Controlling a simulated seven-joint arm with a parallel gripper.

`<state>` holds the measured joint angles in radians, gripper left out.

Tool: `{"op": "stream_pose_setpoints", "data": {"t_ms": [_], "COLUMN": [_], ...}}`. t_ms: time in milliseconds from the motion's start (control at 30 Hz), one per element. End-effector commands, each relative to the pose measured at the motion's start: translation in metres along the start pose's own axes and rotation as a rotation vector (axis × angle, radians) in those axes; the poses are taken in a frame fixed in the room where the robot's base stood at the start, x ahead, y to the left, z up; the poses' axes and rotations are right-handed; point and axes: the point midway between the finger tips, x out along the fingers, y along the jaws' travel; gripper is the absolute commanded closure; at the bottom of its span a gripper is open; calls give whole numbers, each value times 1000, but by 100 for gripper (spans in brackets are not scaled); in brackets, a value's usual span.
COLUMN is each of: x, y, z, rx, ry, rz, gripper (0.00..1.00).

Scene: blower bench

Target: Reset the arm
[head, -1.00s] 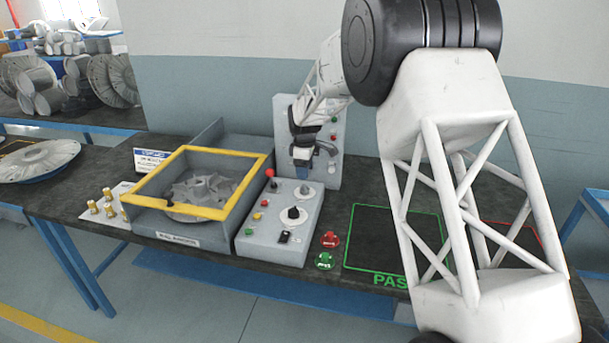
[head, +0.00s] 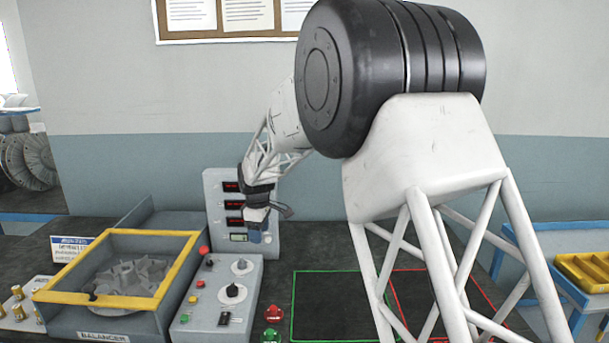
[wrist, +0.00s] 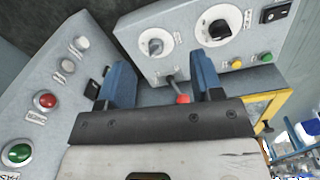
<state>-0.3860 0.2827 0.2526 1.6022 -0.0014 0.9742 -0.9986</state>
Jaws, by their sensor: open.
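My gripper (head: 257,234) hangs in front of the upright display panel (head: 222,198), above the back of the grey control box (head: 212,300). In the wrist view its two blue fingers (wrist: 161,68) stand apart with nothing held between them. Beyond them the control box (wrist: 150,70) shows its knobs, and a red ball-topped lever (wrist: 183,99) appears between the fingers. The arm reaches up from the right of the head view, bends at the large black joint and slopes down to the gripper. The fingertips are small in the head view.
The balancer (head: 105,335) with a yellow-framed lid (head: 190,262) and a grey impeller (head: 130,278) inside stands left of the control box. Red and green buttons (head: 272,325) sit at its right. Green (head: 320,305) and red (head: 440,290) outlined areas are on the bench. A yellow tray (head: 585,270) is at right.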

Motion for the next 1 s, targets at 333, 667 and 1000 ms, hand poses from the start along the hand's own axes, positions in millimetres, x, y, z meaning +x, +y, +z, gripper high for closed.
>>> {"op": "stream_pose_setpoints", "data": {"t_ms": [333, 667, 1000], "x": [-60, -101, -131], "y": [-41, -91, -152], "z": [83, 156, 225], "rx": [208, 404, 605], "ry": [16, 33, 52], "rz": [28, 51, 74], "gripper": [40, 40, 40]}}
